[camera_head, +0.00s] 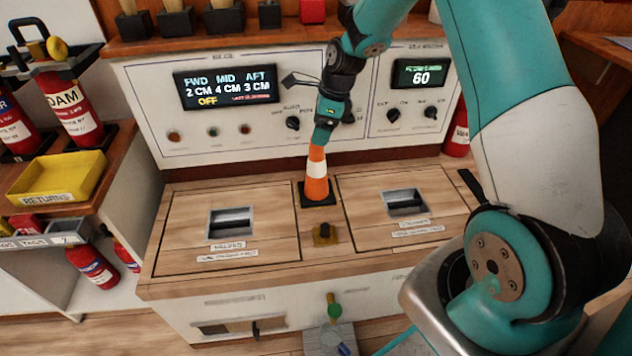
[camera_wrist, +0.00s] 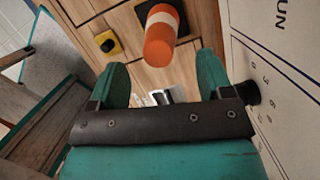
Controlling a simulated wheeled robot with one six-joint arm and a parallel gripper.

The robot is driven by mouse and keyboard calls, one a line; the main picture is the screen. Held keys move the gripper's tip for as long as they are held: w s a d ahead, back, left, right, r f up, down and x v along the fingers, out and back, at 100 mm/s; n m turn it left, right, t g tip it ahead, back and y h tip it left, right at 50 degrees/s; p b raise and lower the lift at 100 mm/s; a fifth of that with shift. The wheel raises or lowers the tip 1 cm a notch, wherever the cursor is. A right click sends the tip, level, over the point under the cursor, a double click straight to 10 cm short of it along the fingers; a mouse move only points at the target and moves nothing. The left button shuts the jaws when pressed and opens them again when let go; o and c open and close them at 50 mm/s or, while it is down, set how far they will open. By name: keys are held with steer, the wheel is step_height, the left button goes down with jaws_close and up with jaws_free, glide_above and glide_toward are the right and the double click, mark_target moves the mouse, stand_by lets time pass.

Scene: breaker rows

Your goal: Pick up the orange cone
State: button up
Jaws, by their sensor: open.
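The orange cone (camera_head: 316,186) has a white band and a black square base. It stands upright on the wooden counter (camera_head: 270,247) between two hatch panels, against the back panel. My gripper (camera_head: 325,133) is right above the cone's top in the head view. In the wrist view my gripper's two teal fingers (camera_wrist: 162,76) are spread apart with nothing clearly held between them. The cone (camera_wrist: 162,32) shows there just beyond the fingertips, roughly in line with the gap. Whether a finger touches the cone cannot be told.
A panel with displays and knobs (camera_head: 293,123) rises close behind the cone. A yellow-based button (camera_head: 324,234) sits in front of it. Hatches with recessed handles (camera_head: 231,222) (camera_head: 404,203) lie on both sides. A yellow tray (camera_head: 60,178) and red extinguishers (camera_head: 72,108) stand at left.

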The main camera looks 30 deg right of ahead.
steer(key=b, duration=0.2)
glide_above(317, 168)
steer(key=w, duration=0.2)
step_height(317, 168, down, 6)
steer(key=shift+w+d+r, duration=0.2)
steer(key=shift+d, duration=0.15)
jaws_close()
